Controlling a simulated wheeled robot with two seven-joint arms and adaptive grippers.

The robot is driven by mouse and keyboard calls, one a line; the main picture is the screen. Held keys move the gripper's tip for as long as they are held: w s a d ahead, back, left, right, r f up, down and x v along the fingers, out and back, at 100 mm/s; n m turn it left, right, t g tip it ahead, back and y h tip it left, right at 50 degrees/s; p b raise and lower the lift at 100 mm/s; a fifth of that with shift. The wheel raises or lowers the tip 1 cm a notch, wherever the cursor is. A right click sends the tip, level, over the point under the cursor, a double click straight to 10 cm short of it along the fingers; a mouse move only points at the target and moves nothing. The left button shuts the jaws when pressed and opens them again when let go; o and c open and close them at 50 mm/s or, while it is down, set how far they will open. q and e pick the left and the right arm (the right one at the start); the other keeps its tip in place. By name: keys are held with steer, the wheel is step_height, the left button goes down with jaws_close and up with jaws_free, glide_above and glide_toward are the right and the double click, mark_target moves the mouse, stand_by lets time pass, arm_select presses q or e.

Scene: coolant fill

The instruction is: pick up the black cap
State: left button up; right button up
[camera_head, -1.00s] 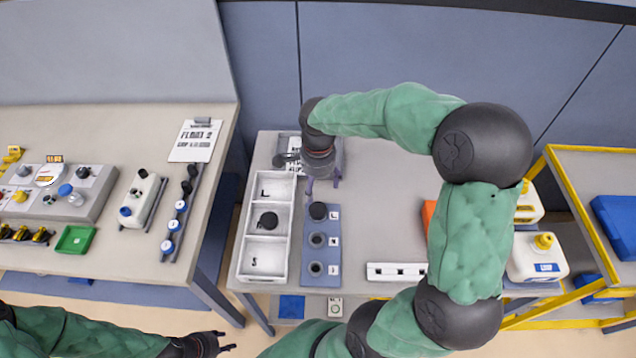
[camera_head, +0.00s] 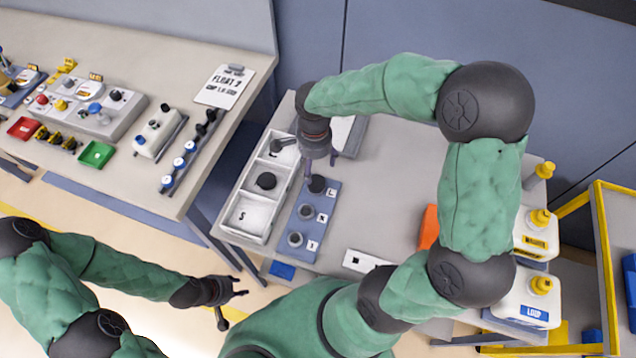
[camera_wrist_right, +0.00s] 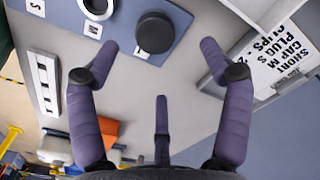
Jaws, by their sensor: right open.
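A round black cap (camera_head: 317,184) sits at the far end of a blue plate (camera_head: 301,220), beside the L mark. In the right wrist view the cap (camera_wrist_right: 155,33) is a dark disc beyond my fingertips. My right gripper (camera_head: 321,168) is above and just behind this cap, fingers pointing down. In its wrist view my right gripper (camera_wrist_right: 159,52) has its purple fingers spread wide with nothing between them. Another black cap (camera_head: 266,181) lies in the middle compartment of the white tray (camera_head: 237,231). My left gripper (camera_head: 231,301) is empty, fingers apart, in front of the table.
Two dark rings (camera_head: 306,211) occupy the plate's other places. A white slotted block (camera_head: 362,261), an orange object (camera_head: 429,227) and white jugs (camera_head: 526,300) are to the right. The table's middle is mostly clear.

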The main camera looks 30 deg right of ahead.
mark_target(316, 181)
steer(key=shift+f, duration=0.8)
steer(key=shift+s+d+f, duration=0.1)
steer(key=shift+d+f, duration=0.05)
steer(key=shift+f, duration=0.3)
steer(key=f, duration=0.1)
steer(key=f+b, duration=0.1)
steer(key=f, duration=0.2)
steer(key=shift+s+a+f+b, duration=0.2)
steer(key=shift+s+b, duration=0.1)
steer(key=shift+b, duration=0.05)
steer(key=shift+f, duration=0.45)
steer(key=shift+r, duration=0.1)
steer(key=c, duration=1)
steer(key=shift+c, duration=0.5)
